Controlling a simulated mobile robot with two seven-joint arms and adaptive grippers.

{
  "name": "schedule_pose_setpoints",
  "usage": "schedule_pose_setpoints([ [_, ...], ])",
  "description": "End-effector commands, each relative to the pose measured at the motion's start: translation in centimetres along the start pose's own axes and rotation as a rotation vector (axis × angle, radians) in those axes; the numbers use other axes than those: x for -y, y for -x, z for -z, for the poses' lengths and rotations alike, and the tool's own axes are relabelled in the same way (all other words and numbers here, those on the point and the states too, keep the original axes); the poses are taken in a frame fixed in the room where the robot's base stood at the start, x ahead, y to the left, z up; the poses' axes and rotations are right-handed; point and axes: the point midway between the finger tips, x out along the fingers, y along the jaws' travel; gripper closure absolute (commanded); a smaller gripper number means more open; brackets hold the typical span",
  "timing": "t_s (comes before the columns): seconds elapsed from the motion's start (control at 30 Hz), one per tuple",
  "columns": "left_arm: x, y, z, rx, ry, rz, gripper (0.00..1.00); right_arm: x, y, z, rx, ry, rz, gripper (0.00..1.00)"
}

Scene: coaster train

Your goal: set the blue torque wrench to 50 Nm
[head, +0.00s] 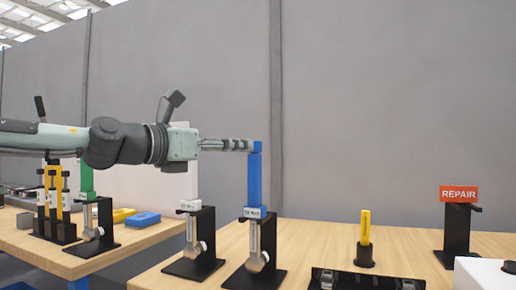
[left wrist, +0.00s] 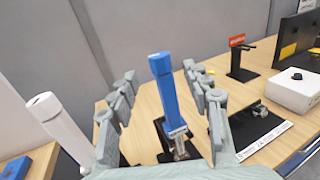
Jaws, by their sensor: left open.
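The blue torque wrench (head: 254,182) stands upright, handle up, in a black stand on the near table. A small white label is on its lower handle; its number is too small to read surely. My left gripper (head: 248,146) is level with the top of the blue handle, reaching in from the left. In the left wrist view the blue wrench (left wrist: 164,82) rises between the spread fingers of my left gripper (left wrist: 159,71), with gaps on both sides. The gripper is open and holds nothing. My right gripper is not in view.
A white wrench (head: 192,190) stands in a similar stand just left. A green wrench (head: 86,180) stands farther left. A yellow-handled tool (head: 365,228), a black tray (head: 340,280), a red REPAIR sign (head: 459,193) and a white box (head: 485,272) are to the right.

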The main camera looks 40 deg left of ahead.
Motion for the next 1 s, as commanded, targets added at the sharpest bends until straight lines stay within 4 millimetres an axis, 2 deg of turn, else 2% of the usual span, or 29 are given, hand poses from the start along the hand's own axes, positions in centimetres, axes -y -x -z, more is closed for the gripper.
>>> schedule_pose_setpoints([
  [0.3,0.0,-4.5,0.0,-0.005,0.003,0.003,0.51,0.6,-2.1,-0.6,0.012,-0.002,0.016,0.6],
  [0.5,0.0,-6.5,0.0,-0.003,0.0,0.003,0.51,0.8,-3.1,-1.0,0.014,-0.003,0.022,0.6],
  [0.93,0.0,-7.3,-0.1,0.0,0.0,0.003,0.51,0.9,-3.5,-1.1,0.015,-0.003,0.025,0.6],
  [1.0,0.0,-7.3,-0.1,0.0,0.0,0.003,0.6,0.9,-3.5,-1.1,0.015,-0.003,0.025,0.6],
])
